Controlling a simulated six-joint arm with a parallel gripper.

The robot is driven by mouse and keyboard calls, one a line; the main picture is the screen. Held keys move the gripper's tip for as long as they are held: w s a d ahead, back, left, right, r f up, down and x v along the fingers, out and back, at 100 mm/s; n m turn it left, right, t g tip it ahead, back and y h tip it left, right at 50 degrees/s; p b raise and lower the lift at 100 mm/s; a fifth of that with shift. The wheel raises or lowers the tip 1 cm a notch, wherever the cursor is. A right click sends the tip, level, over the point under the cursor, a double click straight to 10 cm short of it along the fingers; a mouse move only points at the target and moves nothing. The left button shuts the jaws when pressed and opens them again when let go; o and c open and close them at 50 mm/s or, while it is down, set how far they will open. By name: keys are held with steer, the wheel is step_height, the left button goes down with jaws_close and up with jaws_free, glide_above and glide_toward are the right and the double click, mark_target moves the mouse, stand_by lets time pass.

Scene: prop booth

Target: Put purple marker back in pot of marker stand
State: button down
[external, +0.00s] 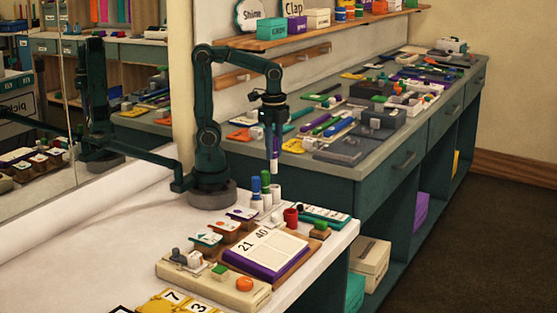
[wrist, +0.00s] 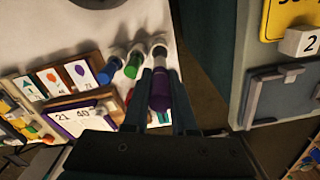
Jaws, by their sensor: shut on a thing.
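My gripper (external: 272,135) is shut on the purple marker (external: 275,164), which hangs upright and points down. The marker also shows between the two fingers in the wrist view (wrist: 160,92). A white pot of the marker stand (external: 277,192) is directly below the marker in the external view. The same pot lies just beyond the marker's far end in the wrist view (wrist: 159,51). I cannot tell whether the marker's end touches the pot. A blue marker (external: 256,186) and a green marker (external: 266,180) stand upright in the neighbouring pots.
A red cup (external: 291,217) stands close in front of the pots. A calendar board (external: 265,250) and picture cards (external: 207,238) lie nearby on the white table. The table's right edge is close, and a crowded grey counter (external: 340,160) stands behind.

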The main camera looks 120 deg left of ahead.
mark_target(274, 173)
steer(key=shift+f, duration=3.3)
steer(key=c, duration=0.6)
jaws_free()
steer(key=shift+c, duration=0.2)
steer(key=shift+r, duration=0.1)
steer(key=shift+r, duration=2.5)
steer(key=shift+d, duration=0.1)
